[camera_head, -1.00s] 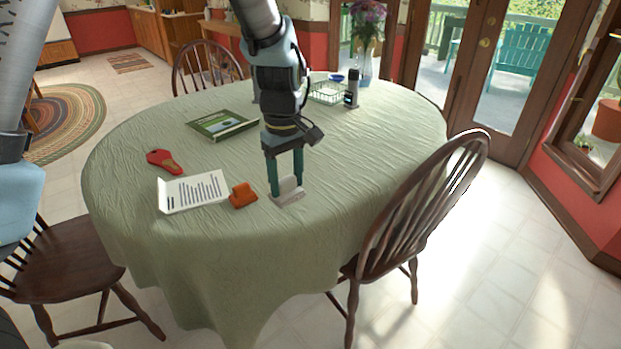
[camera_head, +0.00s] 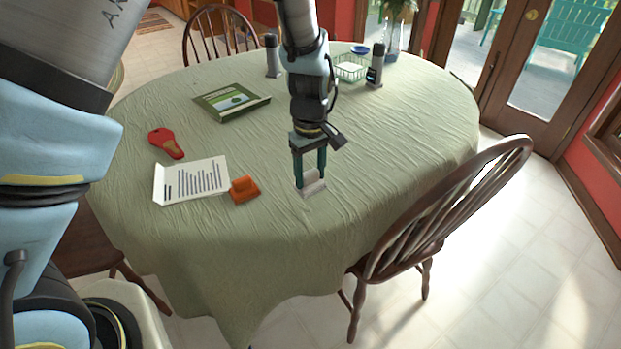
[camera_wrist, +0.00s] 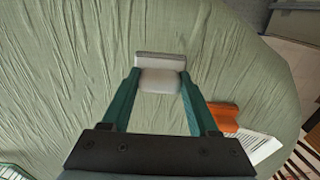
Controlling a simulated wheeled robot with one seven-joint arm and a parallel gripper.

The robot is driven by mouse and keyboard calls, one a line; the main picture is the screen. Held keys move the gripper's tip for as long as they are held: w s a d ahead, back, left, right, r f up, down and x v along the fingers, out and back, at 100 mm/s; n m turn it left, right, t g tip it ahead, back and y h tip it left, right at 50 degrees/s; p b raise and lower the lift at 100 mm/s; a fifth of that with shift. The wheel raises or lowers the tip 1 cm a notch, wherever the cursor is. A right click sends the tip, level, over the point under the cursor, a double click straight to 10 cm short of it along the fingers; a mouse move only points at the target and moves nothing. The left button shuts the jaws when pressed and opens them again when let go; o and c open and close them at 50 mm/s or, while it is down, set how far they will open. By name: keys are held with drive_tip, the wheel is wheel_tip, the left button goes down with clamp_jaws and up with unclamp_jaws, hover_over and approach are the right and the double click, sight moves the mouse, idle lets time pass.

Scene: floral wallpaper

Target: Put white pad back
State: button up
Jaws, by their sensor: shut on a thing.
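A white pad (camera_head: 312,188) with a pale raised grip is between the fingertips of my gripper (camera_head: 311,177), near the front right of the cloth-covered table (camera_head: 270,240). My gripper is shut on its grip. In the wrist view the pad (camera_wrist: 160,62) shows beyond the fingertips (camera_wrist: 160,78), its flat base level across the picture. I cannot tell whether the base touches the cloth or hangs just above it. A wire basket (camera_head: 350,75) with something white in it stands at the back of the table.
An orange pad (camera_head: 244,189) lies left of my gripper, beside a printed sheet (camera_head: 192,180). Dark cylinders (camera_head: 376,68) (camera_head: 273,56) stand near the basket. A chair (camera_head: 440,210) stands at the right edge.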

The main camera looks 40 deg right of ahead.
drive_tip(key=shift+f, duration=1.2)
drive_tip(key=shift+f, duration=0.1)
drive_tip(key=o, duration=1.3)
